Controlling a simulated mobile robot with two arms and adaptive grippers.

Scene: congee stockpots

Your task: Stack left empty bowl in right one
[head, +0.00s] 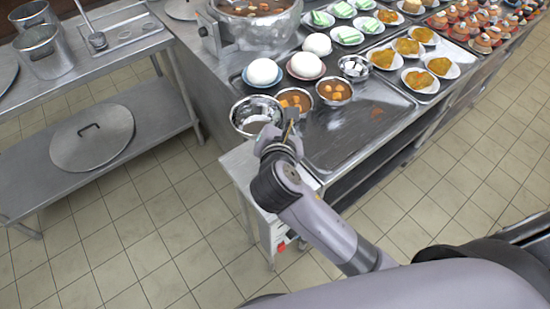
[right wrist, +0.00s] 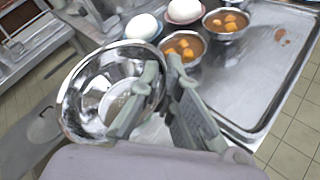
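An empty shiny metal bowl (head: 248,112) stands at the front left of the counter; it also shows large in the right wrist view (right wrist: 82,92). My right gripper (head: 281,125) is at the bowl's right rim. In the right wrist view its fingers (right wrist: 162,68) are apart, one over the bowl's inside and the other beyond the rim. I see nothing clearly gripped between them. My left gripper is out of view.
Soup bowls with orange cubes (head: 295,100) (head: 334,91) stand close right of the bowl. White buns (head: 263,72) and a stockpot (head: 255,20) are behind. A lower side table (head: 150,45) is at left.

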